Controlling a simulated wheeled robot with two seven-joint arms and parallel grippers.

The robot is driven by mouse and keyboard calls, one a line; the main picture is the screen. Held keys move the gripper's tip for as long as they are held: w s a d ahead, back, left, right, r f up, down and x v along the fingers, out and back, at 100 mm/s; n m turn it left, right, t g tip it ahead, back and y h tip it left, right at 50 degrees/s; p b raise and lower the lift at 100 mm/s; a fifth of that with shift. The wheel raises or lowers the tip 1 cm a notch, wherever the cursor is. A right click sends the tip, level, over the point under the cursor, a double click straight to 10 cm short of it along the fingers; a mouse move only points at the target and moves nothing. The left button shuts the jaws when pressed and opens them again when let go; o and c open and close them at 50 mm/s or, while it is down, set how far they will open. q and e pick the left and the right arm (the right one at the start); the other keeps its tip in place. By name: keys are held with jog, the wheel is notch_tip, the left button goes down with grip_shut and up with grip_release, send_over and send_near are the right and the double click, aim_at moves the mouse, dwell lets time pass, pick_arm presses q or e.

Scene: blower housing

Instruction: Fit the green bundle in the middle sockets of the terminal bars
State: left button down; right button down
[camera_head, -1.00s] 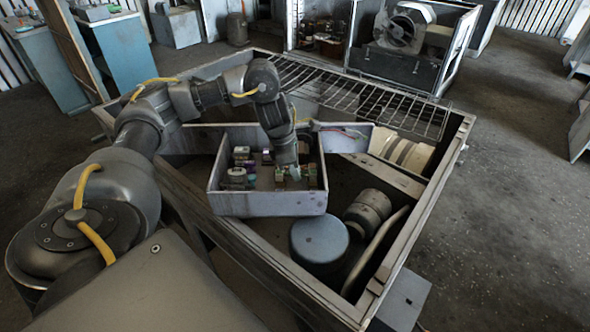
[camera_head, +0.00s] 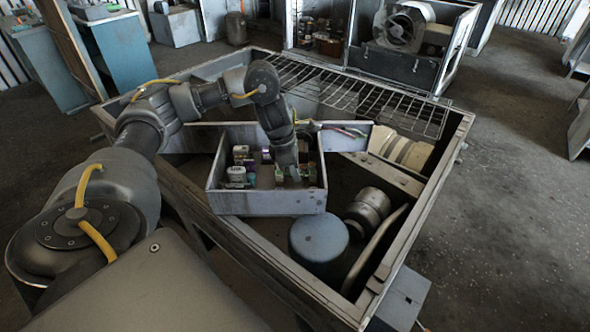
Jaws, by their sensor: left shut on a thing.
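My left gripper (camera_head: 289,174) points down into the right half of a grey open-topped box. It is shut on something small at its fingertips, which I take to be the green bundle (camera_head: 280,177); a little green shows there. The fingers and wrist hide most of it. Small pale and greenish blocks (camera_head: 309,172) stand beside the fingers, perhaps part of the terminal bars. The sockets are too small to make out, and I cannot tell whether the bundle touches them. My right gripper is out of view.
The grey box (camera_head: 268,203) has low walls around the gripper. White-topped and purple parts (camera_head: 238,174) stand in its left half. Loose wires (camera_head: 345,131) lie behind it. A wire rack (camera_head: 365,95), a blue-grey cylinder (camera_head: 319,239) and a motor (camera_head: 368,209) are in the larger housing.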

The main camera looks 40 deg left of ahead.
pick_arm(q)
jog(key=shift+f+b, duration=0.65)
jog(key=shift+f, duration=0.15)
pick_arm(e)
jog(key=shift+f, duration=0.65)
pick_arm(q)
jog(key=c, duration=1.4)
grip_release()
